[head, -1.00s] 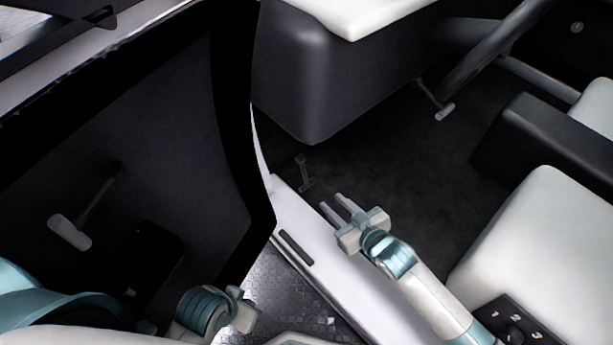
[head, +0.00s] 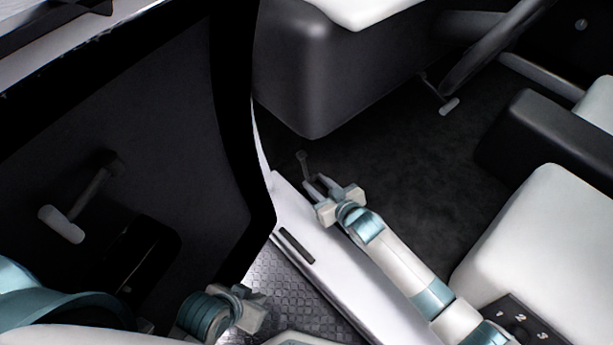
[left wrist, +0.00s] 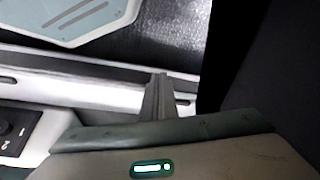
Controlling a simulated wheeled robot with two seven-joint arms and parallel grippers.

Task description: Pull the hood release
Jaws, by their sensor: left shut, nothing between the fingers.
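The hood release (head: 303,160) is a small dark lever low in the footwell, just inside the door sill. Its upper part shows in the head view; its lower end is partly hidden by my right gripper's fingers. My right gripper (head: 315,184) is at the lever, its two fingers slightly apart, with the lever's lower end at or between the tips. Whether they touch it cannot be told. My left gripper (head: 255,312) is low near the sill, away from the lever. In the left wrist view its fingers (left wrist: 158,82) are together and empty.
The door sill (head: 330,285) runs beside my right arm. The dark dashboard underside (head: 310,90) hangs above the lever. A pedal (head: 448,106) is further right, and a white seat (head: 540,235) is at right. The open door panel (head: 150,150) fills the left.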

